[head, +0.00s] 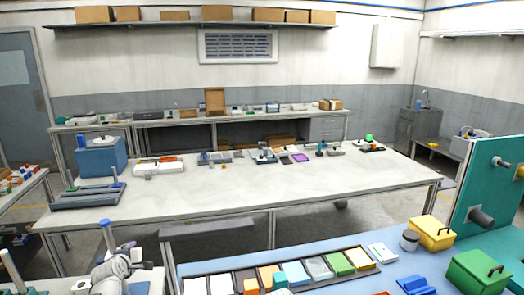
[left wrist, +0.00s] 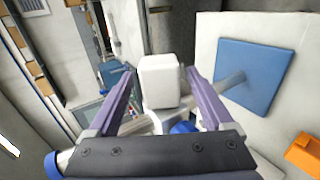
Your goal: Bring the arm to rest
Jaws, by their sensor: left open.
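My left arm comes in at the lower left of the head view, in front of the long white table (head: 330,188). Its gripper (head: 118,246) shows small there, with purple-blue finger parts. In the left wrist view the two purple fingers of my left gripper (left wrist: 157,74) stand wide apart. A white block (left wrist: 160,82) shows between them in the picture; whether it lies near or far is hard to tell, and I see no finger touching it. My right gripper does not show.
A blue box (head: 100,160) and a tray with posts (head: 88,196) stand on the white table's left end. A blue worktop (head: 330,240) with several coloured blocks, a yellow box (head: 432,234) and a green box (head: 476,272) fills the lower right. A teal panel (head: 490,185) rises at the right.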

